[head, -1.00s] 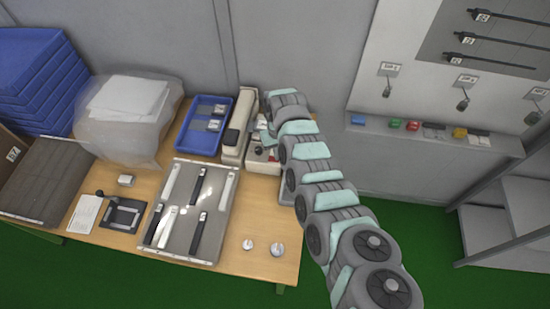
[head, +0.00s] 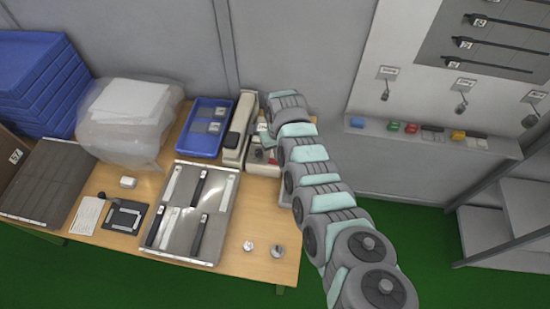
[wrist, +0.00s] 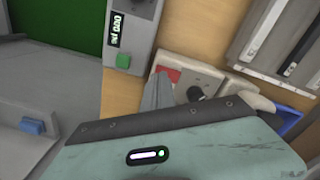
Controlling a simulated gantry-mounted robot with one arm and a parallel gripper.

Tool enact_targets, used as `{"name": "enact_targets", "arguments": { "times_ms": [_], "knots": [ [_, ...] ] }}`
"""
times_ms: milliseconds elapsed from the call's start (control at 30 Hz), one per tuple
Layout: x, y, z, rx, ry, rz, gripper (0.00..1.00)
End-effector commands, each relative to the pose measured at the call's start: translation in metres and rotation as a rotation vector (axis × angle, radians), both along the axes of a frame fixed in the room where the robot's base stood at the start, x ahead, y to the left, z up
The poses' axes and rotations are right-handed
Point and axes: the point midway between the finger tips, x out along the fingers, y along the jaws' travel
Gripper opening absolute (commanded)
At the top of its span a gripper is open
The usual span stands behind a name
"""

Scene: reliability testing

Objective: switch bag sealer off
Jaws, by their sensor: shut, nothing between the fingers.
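The bag sealer (head: 237,132) is a long cream unit with a black handle, at the back right of the wooden table. Beside it sits a cream housing (head: 262,168) with a red switch and a black knob; I cannot tell whether they are one unit. In the wrist view, the red switch (wrist: 172,74) and the black knob (wrist: 195,93) show on this housing. In the head view my wrist partly hides the housing.
A grey device with a display and a green button (wrist: 123,61) stands close left of my fingers. A blue tray (head: 225,145) is left of the sealer. A grey tray of strips (head: 183,220) lies in front. The table's front right corner has two small round parts (head: 277,252).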

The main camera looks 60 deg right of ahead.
Motion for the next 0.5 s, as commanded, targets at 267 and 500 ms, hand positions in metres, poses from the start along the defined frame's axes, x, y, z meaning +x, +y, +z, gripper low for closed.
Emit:
{"name": "enact_targets", "arguments": {
  "times_ms": [267, 500],
  "knots": [
    [0.001, 0.001, 0.027, 0.000, -0.001, 0.000, 0.00],
    [0.001, 0.001, 0.045, 0.002, 0.001, 0.002, 0.00]
  ]
}}
